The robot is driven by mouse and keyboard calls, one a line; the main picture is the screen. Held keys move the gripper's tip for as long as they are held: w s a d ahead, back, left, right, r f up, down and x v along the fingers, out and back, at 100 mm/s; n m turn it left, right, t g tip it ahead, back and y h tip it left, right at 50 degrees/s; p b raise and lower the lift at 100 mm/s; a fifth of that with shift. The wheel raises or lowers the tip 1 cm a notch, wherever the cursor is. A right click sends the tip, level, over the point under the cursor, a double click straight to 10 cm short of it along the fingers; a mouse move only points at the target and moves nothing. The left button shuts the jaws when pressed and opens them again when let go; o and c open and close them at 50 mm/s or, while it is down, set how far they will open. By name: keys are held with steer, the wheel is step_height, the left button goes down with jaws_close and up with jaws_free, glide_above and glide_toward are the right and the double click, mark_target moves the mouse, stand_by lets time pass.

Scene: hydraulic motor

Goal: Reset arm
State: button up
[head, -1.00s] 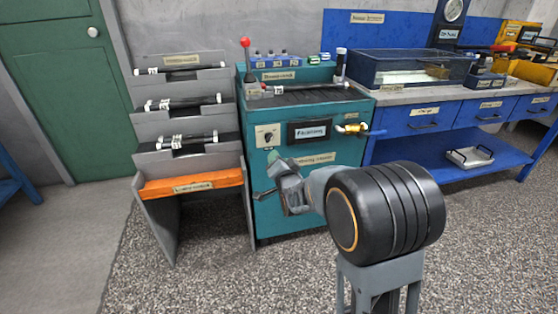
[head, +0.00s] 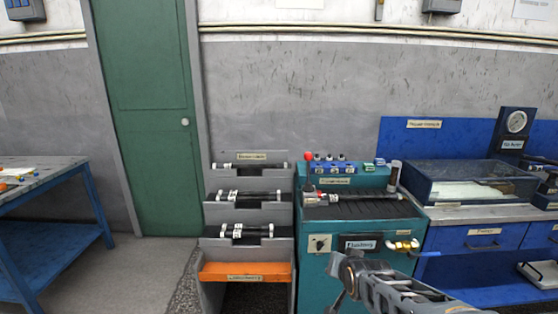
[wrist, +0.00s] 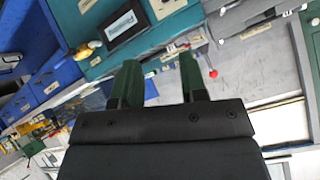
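My gripper (wrist: 159,64) shows in the wrist view with two green fingers apart and nothing between them. In the head view my gripper (head: 343,285) is at the lower middle, in front of the teal test bench (head: 312,268), and the fingertips are hard to make out there. The arm reaches in from the lower right. The wrist view is rolled, with the bench's dark panel (wrist: 122,26) above the fingers. No contact with the bench is visible.
A grey stepped rack (head: 247,204) with several black-and-white cylinders stands left of the bench. A blue workbench (head: 470,262) with a clear-walled tank (head: 470,188) is at right. A blue-legged table (head: 88,200) is at far left. Floor is clear before the green door (head: 150,130).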

steer(key=s+r+n+g+p, duration=0.4)
steer(key=s+r+g+p, duration=0.2)
steer(key=s+r+p, duration=0.7)
steer(key=shift+s+r+g, duration=0.4)
steer(key=shift+s+r, duration=0.55)
steer(key=shift+s, duration=0.8)
